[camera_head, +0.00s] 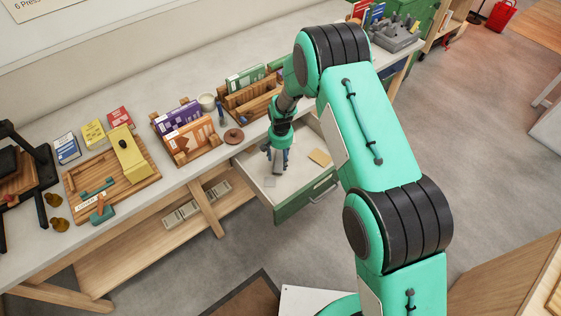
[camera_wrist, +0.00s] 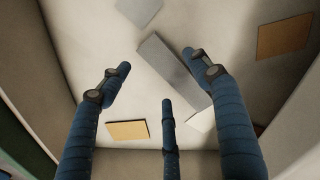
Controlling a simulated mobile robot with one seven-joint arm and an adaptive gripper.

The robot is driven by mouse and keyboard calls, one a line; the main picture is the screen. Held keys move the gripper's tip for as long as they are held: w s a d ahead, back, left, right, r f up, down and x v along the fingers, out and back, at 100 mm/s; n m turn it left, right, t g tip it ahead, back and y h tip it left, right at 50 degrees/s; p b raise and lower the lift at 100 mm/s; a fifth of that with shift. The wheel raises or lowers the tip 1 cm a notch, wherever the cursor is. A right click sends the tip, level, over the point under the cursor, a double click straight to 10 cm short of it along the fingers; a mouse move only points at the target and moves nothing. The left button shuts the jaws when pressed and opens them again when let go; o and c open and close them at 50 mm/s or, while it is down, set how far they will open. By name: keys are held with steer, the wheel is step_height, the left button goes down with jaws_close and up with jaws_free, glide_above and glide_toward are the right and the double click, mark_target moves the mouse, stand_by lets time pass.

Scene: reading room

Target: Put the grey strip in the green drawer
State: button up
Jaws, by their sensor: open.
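The green drawer (camera_head: 292,204) is pulled out from under the bench, with its pale inside showing. My gripper (camera_head: 277,154) is over the drawer, pointing down into it. In the wrist view its three blue fingers (camera_wrist: 158,78) are spread open. The grey strip (camera_wrist: 165,64) shows within the drawer, slanted between and beyond the fingertips. It also shows in the head view (camera_head: 279,168) just below the fingers. I cannot tell whether a finger touches it or whether it lies fully flat.
Inside the drawer are a tan card (camera_head: 319,158), a second tan piece (camera_wrist: 127,130) and pale flat pieces (camera_wrist: 138,10). On the bench (camera_head: 204,88) above stand wooden racks (camera_head: 190,145), a cup (camera_head: 207,102) and a brown disc (camera_head: 234,136) near the drawer.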

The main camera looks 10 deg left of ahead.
step_height(320, 180, up, 8)
steer(key=p, duration=0.1)
steer(key=shift+f, duration=0.2)
stand_by(0.8)
steer(key=s+d+r+t, duration=0.1)
steer(key=s+d+r, duration=0.35)
steer(key=r, duration=0.75)
steer(key=s+d+r+t, duration=0.1)
steer(key=s+d+r, duration=0.1)
steer(key=d+r, duration=0.8)
steer(key=s+d+r+t, duration=0.1)
steer(key=s+d+r, duration=0.25)
steer(key=r, duration=1.15)
steer(key=s+d+r+t, duration=0.1)
steer(key=s+d+r, duration=0.6)
steer(key=s+r, duration=0.5)
steer(key=s+d, duration=0.2)
steer(key=s, duration=0.7)
steer(key=s+d+t, duration=0.1)
steer(key=s+d, duration=0.2)
steer(key=s, duration=0.5)
steer(key=shift+s+d+t, duration=0.3)
steer(key=shift+s, duration=0.05)
